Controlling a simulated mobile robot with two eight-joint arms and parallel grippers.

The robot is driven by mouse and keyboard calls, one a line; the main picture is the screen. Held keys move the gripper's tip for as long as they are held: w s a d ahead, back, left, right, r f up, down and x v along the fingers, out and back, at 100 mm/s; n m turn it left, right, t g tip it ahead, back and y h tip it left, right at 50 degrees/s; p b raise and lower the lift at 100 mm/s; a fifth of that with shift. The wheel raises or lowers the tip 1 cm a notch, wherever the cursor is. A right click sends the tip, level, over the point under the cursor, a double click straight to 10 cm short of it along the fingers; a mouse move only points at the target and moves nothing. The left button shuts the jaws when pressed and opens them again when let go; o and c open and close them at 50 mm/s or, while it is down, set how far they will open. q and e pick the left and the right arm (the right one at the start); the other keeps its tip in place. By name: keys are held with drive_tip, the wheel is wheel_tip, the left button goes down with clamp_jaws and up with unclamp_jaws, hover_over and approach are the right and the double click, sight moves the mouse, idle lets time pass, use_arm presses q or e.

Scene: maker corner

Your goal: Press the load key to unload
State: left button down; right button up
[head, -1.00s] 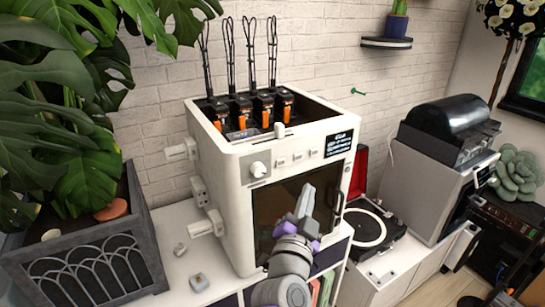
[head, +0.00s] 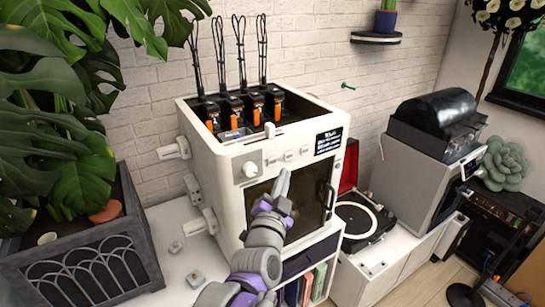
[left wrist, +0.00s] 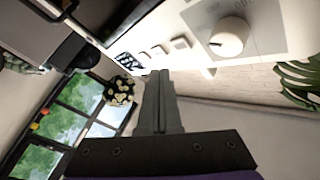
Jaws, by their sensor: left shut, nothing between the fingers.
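A white box-shaped printer (head: 228,170) stands on a white cabinet against the brick wall. Its front panel has a round knob (head: 250,169), a row of small pale keys (head: 288,155) and a dark display (head: 328,141). The key labels are too small to read, so I cannot tell which is the load key. My left gripper (head: 284,174) is shut and empty, pointing up in front of the dark door, just below the keys. In the left wrist view, its fingertips (left wrist: 160,74) are near the keys (left wrist: 181,43) and the knob (left wrist: 228,38); contact is not visible.
Several black feeders with orange parts (head: 255,115) stand in the printer's top. A turntable (head: 361,222) with a red lid stands to its right. A planter (head: 92,262) with large leaves is at the left. Small pieces (head: 196,279) lie on the cabinet.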

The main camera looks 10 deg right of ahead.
sight(272, 161)
use_arm(q)
drive_tip(key=shift+w+a+p, duration=0.2)
drive_tip(key=shift+w+a, duration=0.05)
drive_tip(key=shift+w, duration=0.35)
drive_tip(key=shift+w+a+p, duration=0.15)
drive_tip(key=shift+w+a, duration=0.05)
drive_tip(key=shift+w, duration=0.4)
use_arm(e)
drive_tip(key=shift+w+r, duration=0.25)
drive_tip(key=shift+r, duration=0.45)
idle(0.5)
use_arm(q)
drive_tip(key=shift+w+a, duration=0.1)
drive_tip(key=shift+w, duration=0.3)
use_arm(e)
drive_tip(key=shift+w+r, duration=0.1)
drive_tip(key=shift+r, duration=0.1)
